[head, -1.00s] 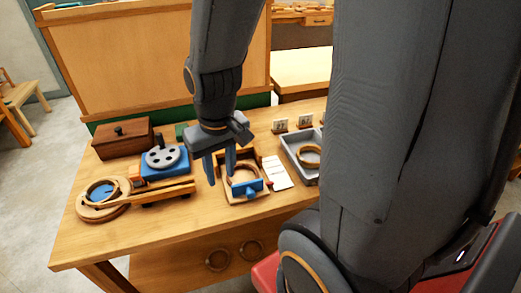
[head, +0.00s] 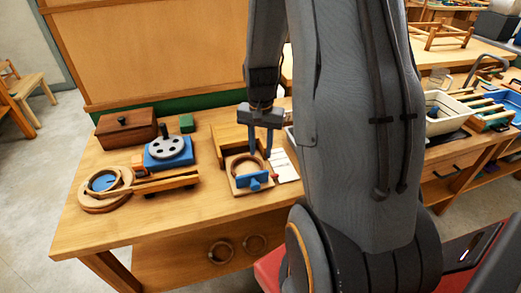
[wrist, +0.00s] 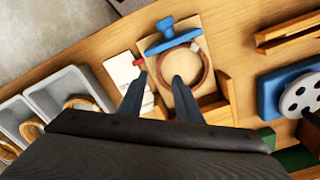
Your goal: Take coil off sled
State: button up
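The coil, a light-brown ring, lies flat on the sled in the head view (head: 232,165) and in the wrist view (wrist: 208,66). The sled, a pale wooden board with a blue T-shaped piece across its front, shows in the head view (head: 240,189) and the wrist view (wrist: 186,23). My gripper (head: 260,154) is open above the coil, its fingers pointing down. In the wrist view my gripper (wrist: 159,82) has one fingertip over the ring's inside and the other outside its rim. I cannot tell whether the fingers touch it.
A wooden stand (head: 232,137) rises just behind the sled. A white card (head: 284,166) lies to its right. A blue block with a grey holed disc (head: 168,151) and a wooden track piece (head: 165,184) are to the left. Grey trays with rings (wrist: 75,84) are nearby.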

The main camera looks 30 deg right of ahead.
aim_at(261, 169)
jog(key=shift+d+f, duration=0.15)
jog(key=shift+d, duration=0.05)
jog(key=shift+f+p, duration=0.7)
jog(key=shift+f, duration=3.15)
jog(key=shift+c, duration=0.2)
grip_shut()
